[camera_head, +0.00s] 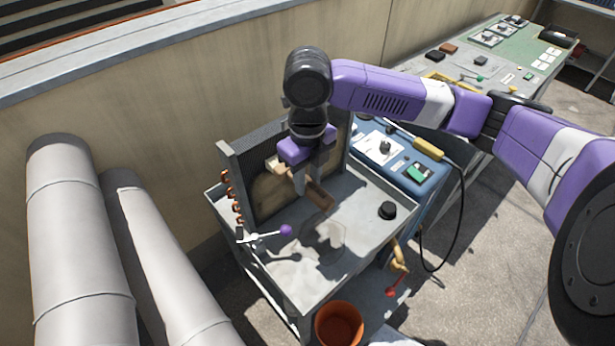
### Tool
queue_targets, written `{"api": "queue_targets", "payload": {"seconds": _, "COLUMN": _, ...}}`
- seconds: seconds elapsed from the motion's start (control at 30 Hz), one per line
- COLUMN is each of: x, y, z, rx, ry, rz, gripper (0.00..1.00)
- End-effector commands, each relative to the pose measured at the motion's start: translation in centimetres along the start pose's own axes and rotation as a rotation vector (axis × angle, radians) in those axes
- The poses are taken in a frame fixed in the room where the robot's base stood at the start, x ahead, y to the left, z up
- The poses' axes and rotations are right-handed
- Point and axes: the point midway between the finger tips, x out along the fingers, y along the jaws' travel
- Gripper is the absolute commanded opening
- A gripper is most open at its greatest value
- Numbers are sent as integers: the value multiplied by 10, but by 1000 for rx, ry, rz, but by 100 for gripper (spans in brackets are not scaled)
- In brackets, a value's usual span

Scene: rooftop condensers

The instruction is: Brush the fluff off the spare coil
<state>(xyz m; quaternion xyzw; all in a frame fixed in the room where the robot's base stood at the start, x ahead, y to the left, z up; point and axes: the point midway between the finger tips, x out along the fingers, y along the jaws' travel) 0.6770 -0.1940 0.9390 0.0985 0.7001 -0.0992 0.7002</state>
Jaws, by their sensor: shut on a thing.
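The spare coil (290,133) is a dark finned panel with a grey end plate and copper bends, standing upright along the wall side of a grey metal tray (308,307). A tan patch of fluff (265,196) covers part of its face. My gripper (302,182) is in front of the coil, pointing down, shut on a brush (318,196) with a brown wooden part. A paler part shows to the left of the fingers, close to the coil face. I cannot tell whether the brush touches the coil. My gripper hides part of the coil and brush.
A lever with a purple ball (286,231) stands at the tray's left edge. A black knob (388,210) sits at the tray's right. An orange bucket (339,325) is below in front. Large pale pipes (75,240) stand left. A blue bench (425,185) is at right.

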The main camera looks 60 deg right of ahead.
Motion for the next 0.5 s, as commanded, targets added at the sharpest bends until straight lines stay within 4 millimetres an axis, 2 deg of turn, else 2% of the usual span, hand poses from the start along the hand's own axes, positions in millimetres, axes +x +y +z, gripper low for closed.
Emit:
{"api": "queue_targets", "payload": {"seconds": 0.1, "x": 10, "y": 0, "z": 0, "rx": 0, "ry": 0, "rz": 0, "gripper": 0}}
{"api": "queue_targets", "payload": {"seconds": 0.23, "x": 14, "y": 0, "z": 0, "rx": 0, "ry": 0, "rz": 0, "gripper": 0}}
{"api": "queue_targets", "payload": {"seconds": 0.5, "x": 3, "y": 0, "z": 0, "rx": 0, "ry": 0, "rz": 0, "gripper": 0}}
